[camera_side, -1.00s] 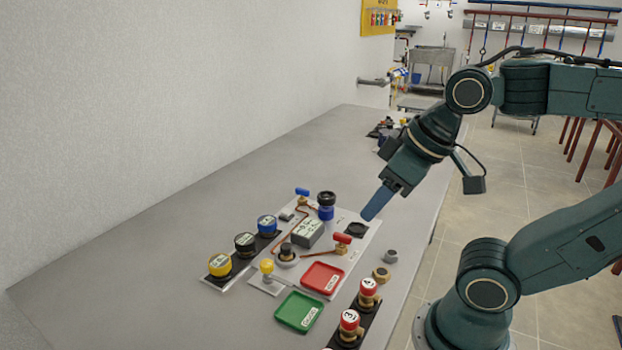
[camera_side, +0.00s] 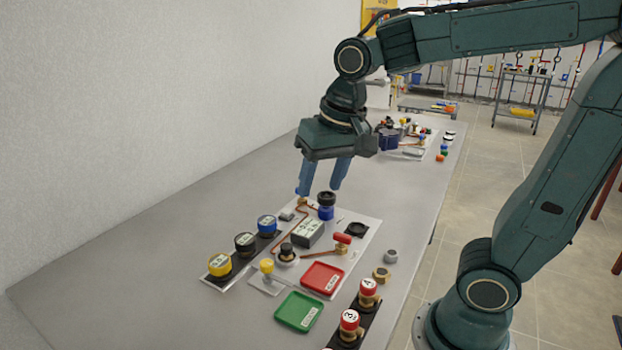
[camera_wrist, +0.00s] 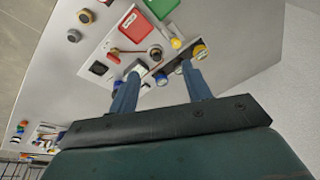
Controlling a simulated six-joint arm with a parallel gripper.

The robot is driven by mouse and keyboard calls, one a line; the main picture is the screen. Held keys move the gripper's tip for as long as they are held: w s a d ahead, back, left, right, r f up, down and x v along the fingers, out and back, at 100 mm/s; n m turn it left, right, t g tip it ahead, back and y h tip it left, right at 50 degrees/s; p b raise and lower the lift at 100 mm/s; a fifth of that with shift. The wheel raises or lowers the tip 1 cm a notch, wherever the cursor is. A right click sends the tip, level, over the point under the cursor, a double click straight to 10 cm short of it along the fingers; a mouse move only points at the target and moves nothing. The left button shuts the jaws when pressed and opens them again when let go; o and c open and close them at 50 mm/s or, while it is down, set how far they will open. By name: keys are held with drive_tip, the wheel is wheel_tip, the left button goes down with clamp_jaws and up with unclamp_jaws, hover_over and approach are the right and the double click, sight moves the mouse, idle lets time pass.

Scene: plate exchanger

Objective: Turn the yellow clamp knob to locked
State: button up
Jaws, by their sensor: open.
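The small yellow knob (camera_side: 267,267) stands upright on a pale square plate at the near left part of the panel, beside the green tray. It also shows small in the wrist view (camera_wrist: 176,43), near the top. My gripper (camera_side: 320,189) points down above the far end of the panel, near the blue-and-black cylinder (camera_side: 326,204). It is open and empty, its two blue fingers apart. It is well apart from the yellow knob. In the wrist view the fingers (camera_wrist: 161,71) spread at either side of the panel's far parts. Any lock marking is too small to read.
Yellow, black and blue round caps (camera_side: 245,242) stand in a row along the left. A red-handled valve (camera_side: 342,240), a red tray (camera_side: 322,279) and a green tray (camera_side: 299,312) lie to the right and front. Red-topped parts (camera_side: 349,322) stand at the front edge. Bare table lies left.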

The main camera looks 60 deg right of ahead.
drive_tip(key=w+f+m+g, duration=0.2)
drive_tip(key=w+f+m, duration=0.1)
drive_tip(key=w, duration=0.3)
drive_tip(key=m+g, duration=0.2)
drive_tip(key=m, duration=0.2)
hover_over(266, 263)
wheel_tip(266, 263, down, 5)
drive_tip(key=shift+w+a, duration=0.1)
drive_tip(key=shift+w, duration=0.25)
drive_tip(key=shift+f, duration=0.2)
drive_tip(key=f, duration=1.3)
drive_tip(key=shift+s+f, duration=0.25)
drive_tip(key=shift+s, duration=0.05)
drive_tip(key=c, duration=1)
